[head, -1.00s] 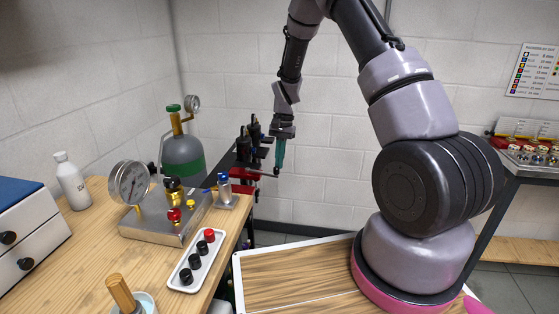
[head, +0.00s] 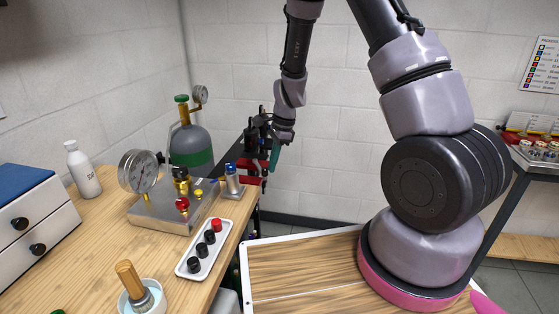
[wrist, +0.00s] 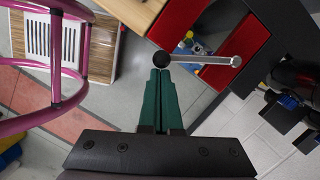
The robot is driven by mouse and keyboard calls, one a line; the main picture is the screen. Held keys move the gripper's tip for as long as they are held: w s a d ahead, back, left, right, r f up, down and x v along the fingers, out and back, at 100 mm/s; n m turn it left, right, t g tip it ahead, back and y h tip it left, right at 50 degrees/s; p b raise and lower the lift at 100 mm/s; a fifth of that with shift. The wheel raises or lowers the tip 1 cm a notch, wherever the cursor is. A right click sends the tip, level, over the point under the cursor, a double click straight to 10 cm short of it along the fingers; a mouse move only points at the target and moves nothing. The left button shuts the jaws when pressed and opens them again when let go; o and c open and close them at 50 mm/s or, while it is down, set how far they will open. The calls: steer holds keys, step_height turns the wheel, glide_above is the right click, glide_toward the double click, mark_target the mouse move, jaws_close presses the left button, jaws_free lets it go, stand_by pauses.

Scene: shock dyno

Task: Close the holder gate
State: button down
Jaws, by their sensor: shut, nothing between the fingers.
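The red holder (head: 247,166) stands at the right edge of the bench in the head view. In the wrist view it shows as a red fork (wrist: 183,22) with a gap between its two arms. The gate, a silver bar (wrist: 200,60) with a black knob at its left end, lies across the gap's mouth; its round right end is over the right arm. Whether it is latched I cannot tell. My gripper (wrist: 160,72) is shut and empty, its green fingertips right at the knob; contact is unclear. In the head view my gripper (head: 273,170) hides part of the holder.
A gauge block (head: 170,208), a tray of knobs (head: 204,248) and a gas cylinder (head: 191,145) occupy the bench left of the holder. Black fixtures (head: 258,130) stand behind it. In the wrist view a pink tubular frame (wrist: 55,75) is at left.

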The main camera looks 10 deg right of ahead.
steer(key=a+m, duration=0.1)
steer(key=s+a+m, duration=0.1)
steer(key=shift+a+m+t, duration=0.3)
steer(key=shift+a, duration=0.1)
steer(key=shift+a+m+t, duration=0.3)
steer(key=shift+a+m, duration=0.7)
steer(key=shift+m, duration=0.1)
steer(key=shift+a, duration=0.8)
